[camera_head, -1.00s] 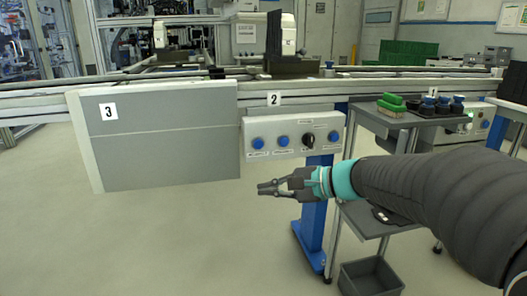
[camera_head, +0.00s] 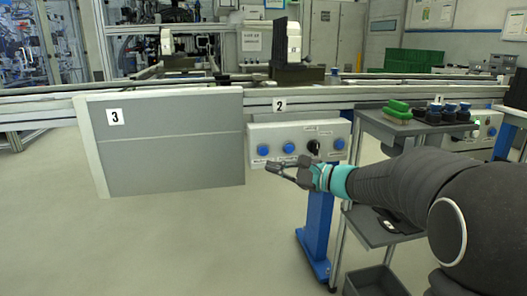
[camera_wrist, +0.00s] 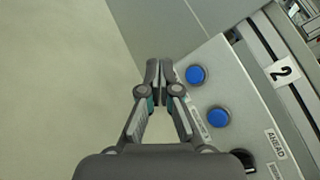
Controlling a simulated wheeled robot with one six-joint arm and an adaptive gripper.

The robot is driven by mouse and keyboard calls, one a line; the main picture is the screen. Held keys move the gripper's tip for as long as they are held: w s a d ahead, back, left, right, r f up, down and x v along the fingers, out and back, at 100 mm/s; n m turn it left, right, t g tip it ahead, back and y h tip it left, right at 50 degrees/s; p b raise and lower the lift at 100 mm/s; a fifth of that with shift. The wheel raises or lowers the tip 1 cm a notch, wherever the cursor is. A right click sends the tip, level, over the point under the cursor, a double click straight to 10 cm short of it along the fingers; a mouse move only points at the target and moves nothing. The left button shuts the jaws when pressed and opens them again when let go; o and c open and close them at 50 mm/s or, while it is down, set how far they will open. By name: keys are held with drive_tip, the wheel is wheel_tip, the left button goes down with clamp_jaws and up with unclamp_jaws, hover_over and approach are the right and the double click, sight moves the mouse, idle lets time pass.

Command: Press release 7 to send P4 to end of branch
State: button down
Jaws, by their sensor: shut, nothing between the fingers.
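A grey control box (camera_head: 326,129) hangs below the conveyor, by the sign 2 (camera_head: 279,105). It carries a left blue button (camera_head: 263,150), a second blue button (camera_head: 288,148), a black knob (camera_head: 313,146) and a right blue button (camera_head: 339,143). Their labels are too small to read in the head view. My gripper (camera_head: 270,168) is shut and empty, just below the left buttons in the picture. In the wrist view its closed tips (camera_wrist: 159,70) appear left of two blue buttons (camera_wrist: 196,75) (camera_wrist: 218,117). I cannot make out release 7 or P4 by marking.
A large grey panel (camera_head: 168,160) marked 3 hangs left of the box. A dark carrier (camera_head: 297,73) with a tall black plate sits on the conveyor (camera_head: 200,95). A trolley (camera_head: 400,128) with green and black items stands at right. The floor at left is clear.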

sight(264, 151)
drive_tip(key=shift+w+a+p, duration=0.35)
drive_tip(key=shift+w, duration=0.85)
drive_tip(key=shift+w+a+p, duration=0.35)
drive_tip(key=shift+w, duration=0.8)
drive_tip(key=shift+w+a+p, duration=0.35)
drive_tip(key=shift+w, duration=0.85)
drive_tip(key=shift+w, duration=0.1)
drive_tip(key=shift+w+a, duration=0.1)
drive_tip(key=shift+w, duration=0.2)
drive_tip(key=shift+w+a, duration=0.15)
drive_tip(key=shift+w, duration=0.3)
drive_tip(key=shift+s, duration=0.15)
drive_tip(key=shift+s+d+b, duration=0.3)
drive_tip(key=shift+s+b, duration=0.4)
